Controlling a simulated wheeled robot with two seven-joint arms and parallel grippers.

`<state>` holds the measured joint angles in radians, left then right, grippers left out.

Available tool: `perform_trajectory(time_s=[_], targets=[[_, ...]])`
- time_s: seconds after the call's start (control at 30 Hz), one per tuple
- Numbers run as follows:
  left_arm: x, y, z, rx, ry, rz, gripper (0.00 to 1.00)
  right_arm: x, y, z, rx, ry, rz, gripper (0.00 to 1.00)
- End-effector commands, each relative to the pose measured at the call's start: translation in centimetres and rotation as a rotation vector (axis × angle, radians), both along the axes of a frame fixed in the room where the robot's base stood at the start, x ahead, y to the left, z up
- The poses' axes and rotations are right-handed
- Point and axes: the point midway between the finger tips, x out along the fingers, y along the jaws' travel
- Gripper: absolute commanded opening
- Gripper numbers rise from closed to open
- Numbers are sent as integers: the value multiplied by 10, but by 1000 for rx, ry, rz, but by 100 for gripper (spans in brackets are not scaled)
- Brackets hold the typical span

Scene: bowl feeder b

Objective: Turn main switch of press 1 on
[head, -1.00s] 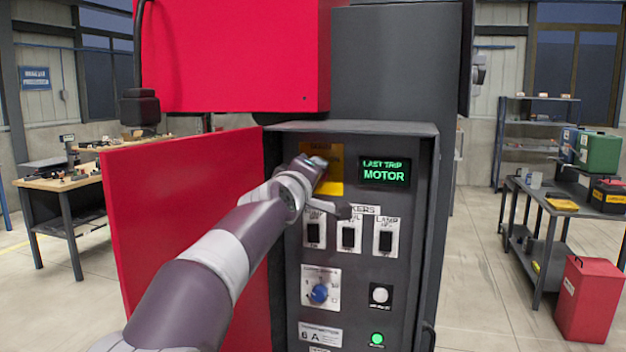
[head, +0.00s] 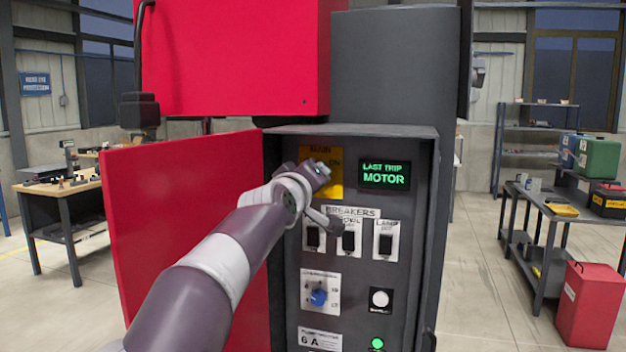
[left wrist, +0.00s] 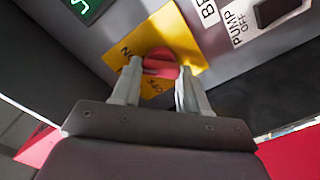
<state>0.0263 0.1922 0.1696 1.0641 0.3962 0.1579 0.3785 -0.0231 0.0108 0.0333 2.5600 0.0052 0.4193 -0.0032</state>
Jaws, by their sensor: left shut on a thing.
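The main switch is a red rotary handle (left wrist: 160,68) on a yellow plate (left wrist: 185,45) marked ON and OFF. In the left wrist view my left gripper (left wrist: 160,72) is shut on the red handle, one finger on each side. In the head view my left wrist covers the handle and part of the yellow plate (head: 336,180), at the top left of the press's control panel. I cannot tell which mark the handle points to. My right gripper is not in view.
Below are several black breaker switches (head: 348,241), a blue selector knob (head: 319,297), a white button (head: 380,298) and a lit green lamp (head: 377,343). A display (head: 384,175) reads LAST TRIP MOTOR. The open red door (head: 190,230) stands left of my arm.

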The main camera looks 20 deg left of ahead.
Motion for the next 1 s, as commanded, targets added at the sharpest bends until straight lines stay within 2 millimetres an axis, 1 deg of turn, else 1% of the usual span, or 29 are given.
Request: perform_trajectory(time_s=[0.13,0.17,0.2,0.23,0.5,0.57,0.63,0.77,0.8,0.9,1.0], targets=[[0,0,1,2,-1,1,14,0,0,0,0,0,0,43],[0,0,1,2,-2,1,50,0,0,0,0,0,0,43],[0,0,1,2,-2,1,64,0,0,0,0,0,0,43],[0,0,1,2,-2,1,70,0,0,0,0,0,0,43],[-1,0,0,1,-1,0,70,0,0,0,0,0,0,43],[-4,0,0,1,-2,1,70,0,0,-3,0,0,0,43],[-13,1,-2,0,-4,1,70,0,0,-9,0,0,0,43],[-43,2,-4,1,-4,1,70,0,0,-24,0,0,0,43],[-54,2,-5,1,-4,1,70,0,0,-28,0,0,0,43],[-82,3,-4,1,-4,2,70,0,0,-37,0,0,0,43],[-104,4,-3,1,-4,1,70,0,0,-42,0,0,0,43]])
